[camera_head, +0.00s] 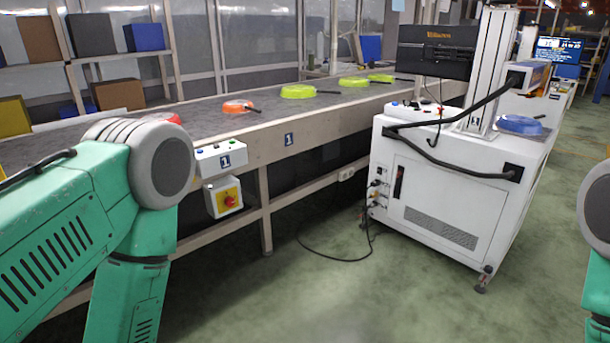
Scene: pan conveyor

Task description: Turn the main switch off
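The likely main switch (229,202) is a red rotary knob on a yellow plate, set in a light grey box on the front of the conveyor (270,135). The knob's exact setting is too small to tell. Above it, a white control box (220,158) marked 1 carries small buttons. My green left arm comes in from the left and stands just left of both boxes. Its gripper is out of the picture. Only a piece of my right arm shows at the right edge, and its gripper is out of view too.
Pans in orange (240,106) and yellow-green (298,91) lie along the belt. A white machine cabinet (440,190) with a monitor (436,50) and a blue pan (519,124) stands at right. A black cable (335,258) lies on the floor. Open green floor (330,305) is in front.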

